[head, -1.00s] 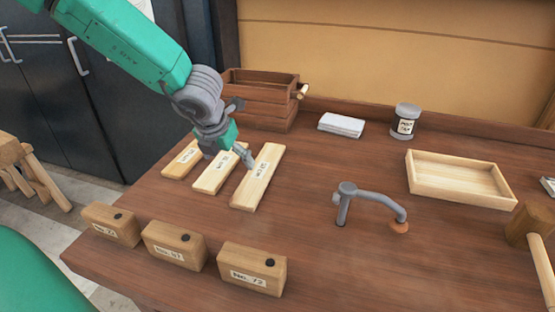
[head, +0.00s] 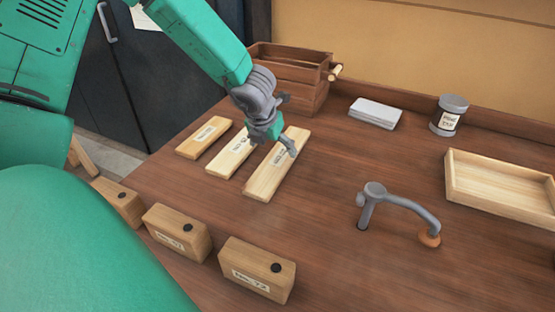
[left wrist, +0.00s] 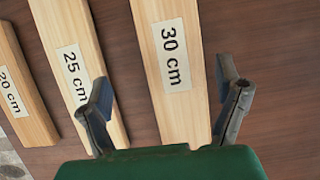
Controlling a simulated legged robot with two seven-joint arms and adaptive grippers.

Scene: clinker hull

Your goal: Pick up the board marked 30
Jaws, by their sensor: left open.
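The board marked 30 cm (left wrist: 181,105) lies flat on the bench in the left wrist view, its label facing up. It is the rightmost of three boards, and it also shows in the head view (head: 265,181). My left gripper (left wrist: 167,95) is open above it. One finger is over the 25 cm board's right side, and the other is over the bare bench to the right of the 30 cm board. My right gripper is not in view.
The 25 cm board (left wrist: 90,110) lies close to the left, with the 20 cm board (left wrist: 24,105) beyond. Numbered wooden blocks (head: 257,270) line the front edge. A slatted wooden box (head: 300,97) stands behind; a metal holdfast (head: 390,199) stands to the right.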

